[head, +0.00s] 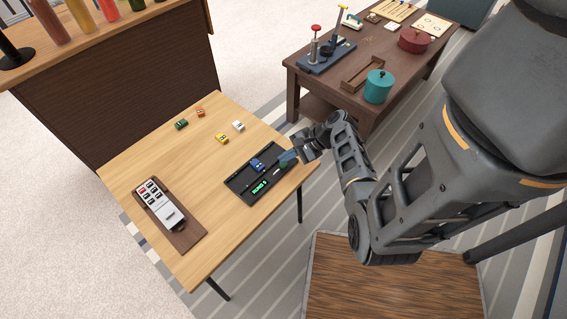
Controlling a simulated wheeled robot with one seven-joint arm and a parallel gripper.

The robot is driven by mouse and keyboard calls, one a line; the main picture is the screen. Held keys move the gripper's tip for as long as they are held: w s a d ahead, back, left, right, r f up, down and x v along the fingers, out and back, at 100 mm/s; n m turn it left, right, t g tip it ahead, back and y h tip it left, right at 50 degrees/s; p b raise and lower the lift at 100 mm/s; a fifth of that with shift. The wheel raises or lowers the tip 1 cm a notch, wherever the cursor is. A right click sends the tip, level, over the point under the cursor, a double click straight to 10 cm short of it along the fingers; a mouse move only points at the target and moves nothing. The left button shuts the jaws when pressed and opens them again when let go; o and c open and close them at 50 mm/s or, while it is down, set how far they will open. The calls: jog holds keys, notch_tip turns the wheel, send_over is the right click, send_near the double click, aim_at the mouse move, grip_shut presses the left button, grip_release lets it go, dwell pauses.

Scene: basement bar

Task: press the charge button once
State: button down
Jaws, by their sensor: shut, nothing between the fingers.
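A black launcher tray (240,187) lies on the light wooden table at its right side. A small blue car (257,165) sits in it, and a lit green display (260,187) is on its near part. My gripper (287,157) is shut and empty, with its tips over the right part of the tray. A small green round spot beside the tips (284,165) may be the charge button; it is partly hidden, and I cannot tell whether the tips touch it.
Green (181,124), orange (200,112), yellow (221,138) and white (238,125) toy cars stand left of the tray. A remote-like device (158,205) lies on a brown board. A darker table (340,62) holds a teal pot (378,86) and a red pot (413,40).

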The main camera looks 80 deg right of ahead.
aim_at(287, 164)
jog(key=shift+f, duration=0.2)
dwell(0.6)
jog(key=shift+f, duration=0.25)
jog(key=shift+f+b, duration=0.35)
jog(key=shift+b, duration=0.05)
dwell(0.6)
dwell(0.4)
jog(key=shift+r+p, duration=0.8)
jog(key=shift+p, duration=0.1)
notch_tip(287, 164, up, 5)
jog(key=p, duration=0.5)
dwell(0.6)
